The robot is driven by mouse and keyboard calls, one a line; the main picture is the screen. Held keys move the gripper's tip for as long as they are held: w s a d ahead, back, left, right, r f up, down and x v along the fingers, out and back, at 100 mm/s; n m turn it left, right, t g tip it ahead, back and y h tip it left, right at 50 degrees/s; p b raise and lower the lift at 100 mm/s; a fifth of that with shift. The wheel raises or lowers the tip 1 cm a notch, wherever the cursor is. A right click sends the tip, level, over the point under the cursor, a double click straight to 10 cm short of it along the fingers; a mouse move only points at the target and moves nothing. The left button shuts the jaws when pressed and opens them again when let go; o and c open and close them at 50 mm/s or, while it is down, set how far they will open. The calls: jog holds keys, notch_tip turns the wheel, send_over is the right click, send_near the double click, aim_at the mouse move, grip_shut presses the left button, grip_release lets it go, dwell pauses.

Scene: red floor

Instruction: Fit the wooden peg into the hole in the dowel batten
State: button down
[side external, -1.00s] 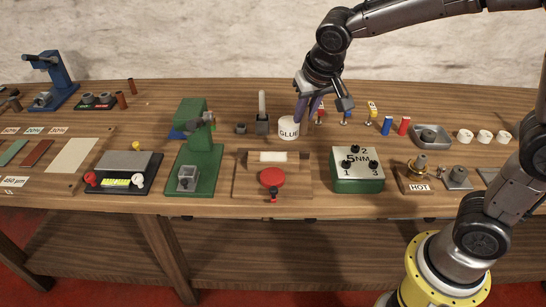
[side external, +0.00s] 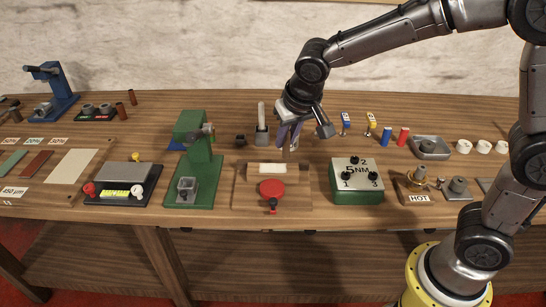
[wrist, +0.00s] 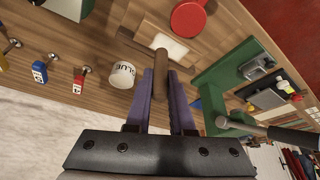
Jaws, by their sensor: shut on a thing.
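My gripper (wrist: 161,82) is shut on a brown wooden peg (wrist: 160,58), which sticks out beyond the purple fingertips in the wrist view. In the side view, my gripper (side external: 290,137) is above the back part of the bench, behind the wooden board; the peg is hard to make out there. In the wrist view, the white GLUE pot (wrist: 122,75) stands close to the left of the fingers. I cannot pick out the dowel batten or its hole with certainty. A wooden board (side external: 240,197) carries a white pad (side external: 270,169) and a red disc (side external: 271,187).
A green press (side external: 195,165) stands left of the board, and a green 5NM box (side external: 357,182) stands right of it. A grey upright tool (side external: 262,128) stands left of my gripper.

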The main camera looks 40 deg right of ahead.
aim_at(270, 165)
jog(key=w+f, duration=0.3)
jog(key=shift+a+f, duration=0.2)
jog(key=shift+f, duration=0.1)
jog(key=shift+w+a+f, duration=0.1)
jog(key=shift+w+f, duration=0.1)
jog(key=shift+f, duration=0.8)
jog(key=shift+w+f, duration=0.15)
jog(key=shift+f, duration=0.8)
jog(key=shift+f, duration=0.15)
jog(key=c, duration=0.8)
grip_release()
